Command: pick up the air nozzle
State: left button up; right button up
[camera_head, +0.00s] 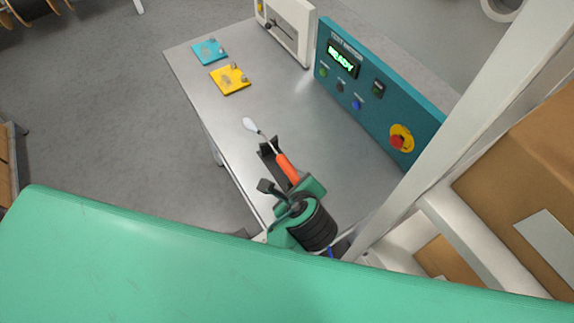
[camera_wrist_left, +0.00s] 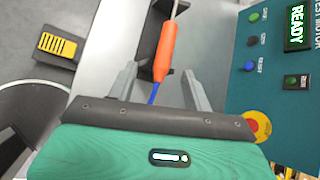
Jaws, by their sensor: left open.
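The air nozzle (camera_head: 287,168) has an orange handle, a thin grey tube and a pale tip. It lies in a black cradle (camera_head: 268,151) on the grey table. My left gripper (camera_head: 292,180) is over the handle's near end, and its body hides part of it. In the left wrist view the orange handle (camera_wrist_left: 164,52) runs between the two grey fingers of the open left gripper (camera_wrist_left: 160,70), with visible gaps on both sides. A blue hose (camera_wrist_left: 154,95) leaves the handle's end. My right gripper is not in view.
A teal panel (camera_head: 345,95) with a READY display and buttons stands along the table's right side. A yellow plate (camera_head: 230,79) and a blue plate (camera_head: 209,52) lie farther back. A pale post (camera_head: 455,120) and cardboard boxes (camera_head: 520,185) are at right. The middle of the table is clear.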

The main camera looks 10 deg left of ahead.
aim_at(287, 167)
pick_arm(q)
jog(key=shift+m, duration=0.6)
jog(key=x, duration=0.2)
jog(key=p+x, duration=0.1)
jog(key=x, duration=0.2)
jog(key=w+p+x, duration=0.1)
jog(key=x, duration=0.2)
jog(key=shift+d+r, duration=0.2)
jog(key=shift+r, duration=0.2)
jog(key=shift+w+a+f+p, duration=0.15)
jog(key=shift+w+f+p, duration=0.1)
jog(key=shift+p, duration=0.1)
jog(key=p+x, duration=0.1)
jog(key=x, duration=0.1)
jog(key=p+x, duration=0.1)
jog(key=x, duration=0.1)
jog(key=shift+w+a+r, duration=0.1)
jog(key=shift+a+r, duration=0.1)
jog(key=shift+w+f, duration=0.2)
jog(key=shift+f, duration=0.1)
